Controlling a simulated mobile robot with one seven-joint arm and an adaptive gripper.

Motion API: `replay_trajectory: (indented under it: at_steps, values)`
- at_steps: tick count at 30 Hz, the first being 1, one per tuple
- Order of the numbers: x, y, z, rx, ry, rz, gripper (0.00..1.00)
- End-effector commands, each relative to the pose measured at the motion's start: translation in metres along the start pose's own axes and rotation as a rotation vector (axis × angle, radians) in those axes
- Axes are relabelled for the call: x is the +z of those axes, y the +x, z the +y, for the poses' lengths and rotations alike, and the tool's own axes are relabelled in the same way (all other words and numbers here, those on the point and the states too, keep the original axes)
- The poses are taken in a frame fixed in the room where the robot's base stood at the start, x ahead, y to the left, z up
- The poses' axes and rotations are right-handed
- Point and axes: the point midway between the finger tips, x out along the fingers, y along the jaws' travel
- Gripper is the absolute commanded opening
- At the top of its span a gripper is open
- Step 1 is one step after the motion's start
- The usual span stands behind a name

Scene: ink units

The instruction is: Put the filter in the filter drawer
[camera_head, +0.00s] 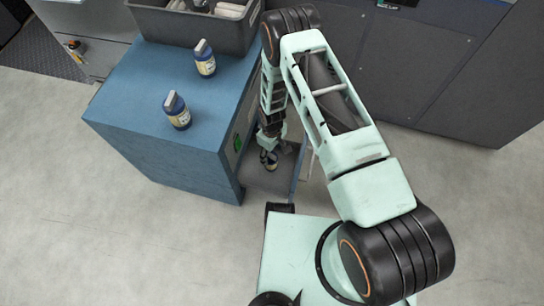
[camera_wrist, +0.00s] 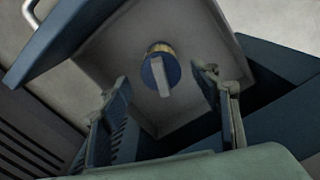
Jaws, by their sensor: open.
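The filter (camera_wrist: 158,69), a short round part with a blue top, a yellowish side and a grey bar handle, stands in the open filter drawer (camera_wrist: 115,52) in the wrist view. The drawer has a grey inside and a blue front; it also shows in the head view (camera_head: 262,182), low on the blue cabinet. My gripper (camera_wrist: 166,84) is open, its two fingers apart on either side of the filter's handle, with gaps on both sides. In the head view my gripper (camera_head: 269,158) is over the drawer and largely hides the filter.
Two similar filters (camera_head: 204,60) (camera_head: 177,111) stand on the blue cabinet top (camera_head: 140,90). A dark grey crate (camera_head: 180,25) with items sits at the back of that top. Dark cabinets (camera_head: 440,75) stand at the right. The floor in front is clear.

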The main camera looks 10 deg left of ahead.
Motion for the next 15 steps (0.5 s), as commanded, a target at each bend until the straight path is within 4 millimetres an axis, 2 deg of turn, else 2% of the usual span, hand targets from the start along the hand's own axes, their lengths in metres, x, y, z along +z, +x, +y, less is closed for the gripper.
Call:
replay_trajectory:
  at_steps: [1,6,15]
  values:
    - [-0.001,-0.011,0.000,0.000,0.000,0.001,0.57]
    - [0.000,-0.026,0.000,0.000,-0.001,0.000,0.57]
    - [0.000,-0.029,0.000,-0.001,0.000,-0.001,0.57]
